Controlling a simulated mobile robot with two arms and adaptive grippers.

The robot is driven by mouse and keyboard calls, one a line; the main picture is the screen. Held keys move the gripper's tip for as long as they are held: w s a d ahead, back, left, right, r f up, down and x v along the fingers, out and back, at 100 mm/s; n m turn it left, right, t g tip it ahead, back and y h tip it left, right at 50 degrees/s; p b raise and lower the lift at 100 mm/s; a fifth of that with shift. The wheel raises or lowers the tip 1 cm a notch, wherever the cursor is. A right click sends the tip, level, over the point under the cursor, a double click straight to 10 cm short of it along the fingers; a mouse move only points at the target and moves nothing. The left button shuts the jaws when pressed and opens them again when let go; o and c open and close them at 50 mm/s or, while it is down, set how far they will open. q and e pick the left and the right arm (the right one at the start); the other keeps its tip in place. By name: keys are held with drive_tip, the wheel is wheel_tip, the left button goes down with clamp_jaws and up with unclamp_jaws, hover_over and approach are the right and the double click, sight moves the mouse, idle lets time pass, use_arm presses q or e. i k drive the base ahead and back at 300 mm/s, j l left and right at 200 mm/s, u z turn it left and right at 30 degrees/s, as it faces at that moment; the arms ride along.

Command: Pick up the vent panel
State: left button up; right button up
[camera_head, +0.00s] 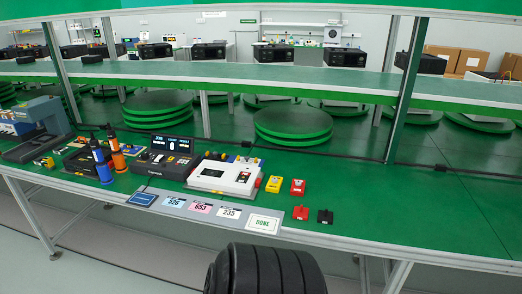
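I cannot make out a vent panel for certain in the head view. Neither of my grippers can be recognised in the picture. A black, rounded, ribbed shape (265,270) rises from the bottom edge in front of the bench; I cannot tell what it is. The green bench (430,215) carries a white device (224,177), a black display unit (165,165), and a blue and an orange upright tool (118,158) beside it.
A row of cards (230,212) lies along the bench's front edge. Small yellow (274,184) and red (298,187) blocks lie right of the white device. The bench's right part is clear. A raised shelf (300,77) and its post (404,100) stand behind, with green turntables (292,124).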

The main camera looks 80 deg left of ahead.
sight(246, 160)
drive_tip(key=u, duration=2.1)
